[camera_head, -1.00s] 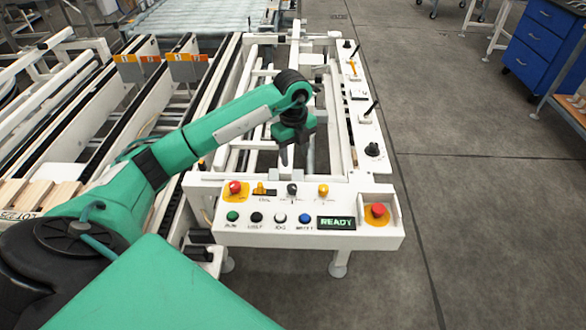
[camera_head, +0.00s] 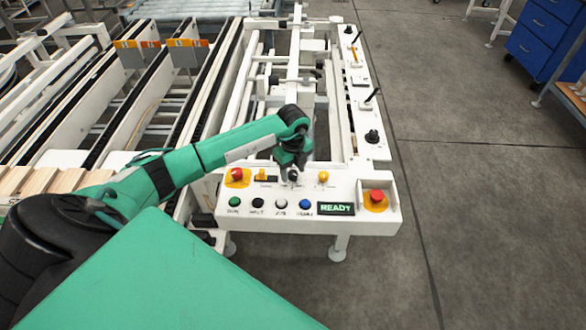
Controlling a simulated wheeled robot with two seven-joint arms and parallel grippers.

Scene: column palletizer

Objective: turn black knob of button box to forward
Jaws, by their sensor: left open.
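The white button box (camera_head: 348,222) forms the front end of the white frame and shows a green READY display (camera_head: 336,208). My left gripper (camera_head: 291,168) points down right at this dark knob and is open. Its fingers partly cover the knob, and I cannot tell whether they touch it. The knob's pointing direction is too small to read. My right gripper is out of view.
Red stop buttons sit on the box at left (camera_head: 237,175) and right (camera_head: 376,197). A front row holds green, black, white and blue buttons. Another black knob (camera_head: 372,137) and levers stand on the right rail. The floor at right (camera_head: 490,220) is clear.

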